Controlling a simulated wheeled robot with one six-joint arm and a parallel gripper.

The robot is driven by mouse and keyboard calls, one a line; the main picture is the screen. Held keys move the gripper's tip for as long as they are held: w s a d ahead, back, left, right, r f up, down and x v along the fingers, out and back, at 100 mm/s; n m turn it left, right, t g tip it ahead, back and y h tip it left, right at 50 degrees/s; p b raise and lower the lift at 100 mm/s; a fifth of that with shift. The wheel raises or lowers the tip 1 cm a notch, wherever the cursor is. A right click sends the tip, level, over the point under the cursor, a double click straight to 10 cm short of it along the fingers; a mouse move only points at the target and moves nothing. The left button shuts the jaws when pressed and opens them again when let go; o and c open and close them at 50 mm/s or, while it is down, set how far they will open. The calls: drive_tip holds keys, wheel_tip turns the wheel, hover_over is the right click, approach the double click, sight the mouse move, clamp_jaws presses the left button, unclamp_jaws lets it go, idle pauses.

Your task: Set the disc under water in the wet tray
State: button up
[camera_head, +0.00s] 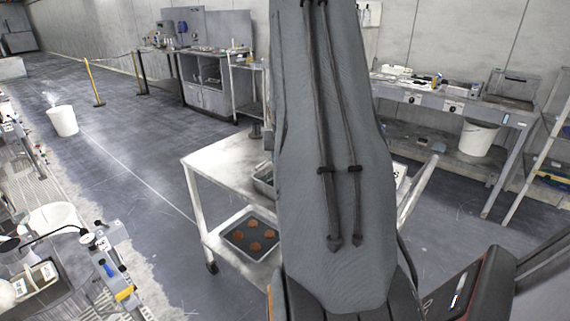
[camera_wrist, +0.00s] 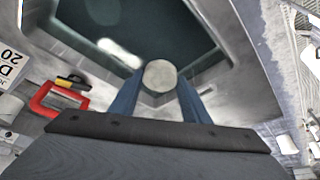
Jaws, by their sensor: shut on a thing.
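My gripper (camera_wrist: 160,84) shows in the wrist view with its two blue fingers closed on a round, pale grey disc (camera_wrist: 159,72). The disc sits between the fingertips, over the near inner corner of a grey tray (camera_wrist: 238,72). Dark green water (camera_wrist: 95,28) with a bright reflection fills the tray beyond the disc. I cannot tell whether the disc touches the water. In the head view my arm hides the gripper and the disc. A metal tray (camera_head: 263,181) on the cart top is mostly hidden there, and I cannot tell if it is the same tray.
The white cart (camera_head: 215,160) carries a lower tray with several reddish-brown discs (camera_head: 252,235). A red-framed object (camera_wrist: 52,101) and a printed label (camera_wrist: 12,62) lie left of the tray in the wrist view.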

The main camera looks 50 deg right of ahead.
drive_tip(key=shift+f+b, duration=0.35)
drive_tip(key=shift+f, duration=0.2)
drive_tip(key=o, duration=1.1)
drive_tip(key=shift+r, duration=0.15)
drive_tip(key=shift+r+p, duration=0.25)
drive_tip(key=shift+p, duration=0.1)
drive_tip(key=b+v, duration=0.2)
drive_tip(key=v, duration=1)
drive_tip(key=shift+r+b, duration=0.2)
drive_tip(key=shift+b, duration=0.1)
